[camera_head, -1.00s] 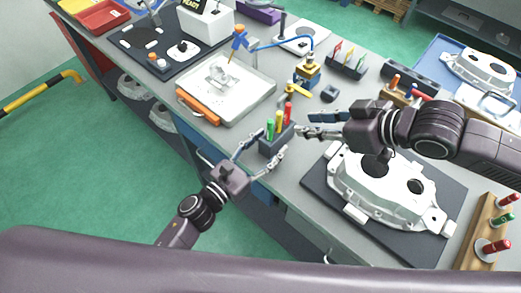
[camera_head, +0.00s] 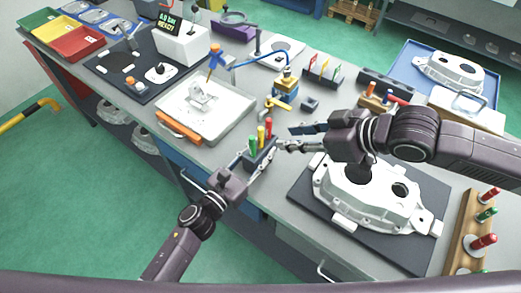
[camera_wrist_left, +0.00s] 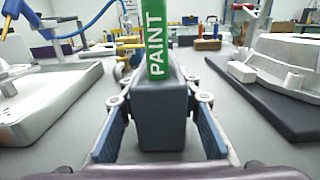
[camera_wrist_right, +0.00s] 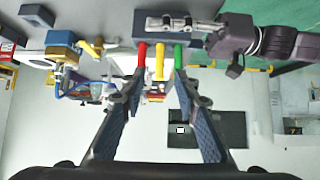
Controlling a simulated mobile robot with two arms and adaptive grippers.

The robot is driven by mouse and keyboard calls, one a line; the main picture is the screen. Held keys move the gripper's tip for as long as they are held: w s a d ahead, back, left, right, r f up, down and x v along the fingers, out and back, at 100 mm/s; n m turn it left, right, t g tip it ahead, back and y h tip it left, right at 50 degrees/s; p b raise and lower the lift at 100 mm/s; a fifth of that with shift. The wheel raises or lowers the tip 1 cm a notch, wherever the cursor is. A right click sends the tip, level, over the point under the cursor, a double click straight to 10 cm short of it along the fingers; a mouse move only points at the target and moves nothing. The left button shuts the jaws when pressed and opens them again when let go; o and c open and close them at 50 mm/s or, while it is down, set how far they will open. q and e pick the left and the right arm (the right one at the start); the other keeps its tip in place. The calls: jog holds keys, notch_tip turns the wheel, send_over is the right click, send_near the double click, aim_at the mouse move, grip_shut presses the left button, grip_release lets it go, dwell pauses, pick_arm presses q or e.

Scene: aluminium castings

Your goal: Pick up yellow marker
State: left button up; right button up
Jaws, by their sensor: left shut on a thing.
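The yellow marker (camera_head: 261,134) stands upright in a dark marker block (camera_head: 257,160), between a green marker (camera_head: 252,145) and a red marker (camera_head: 268,128). My left gripper (camera_head: 255,158) is shut on the block, with a finger along each side, as the left wrist view also shows (camera_wrist_left: 160,100). There the green marker (camera_wrist_left: 160,42) hides the yellow one. My right gripper (camera_head: 287,138) is open and empty to the right of the markers. In the right wrist view, the yellow marker (camera_wrist_right: 160,62) lies between and beyond its spread fingertips (camera_wrist_right: 160,80).
A white casting (camera_head: 365,195) on a dark mat lies right of the block, under my right arm. A white tray (camera_head: 235,115) with an orange-handled tool stands to the left. A yellow valve part (camera_head: 280,103) is behind. The bench's front edge is close to the block.

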jog(key=shift+c, duration=1.2)
jog(key=t+y, duration=0.2)
send_over(267, 149)
jog(key=shift+f, duration=2)
jog(key=shift+y, duration=0.3)
grip_shut()
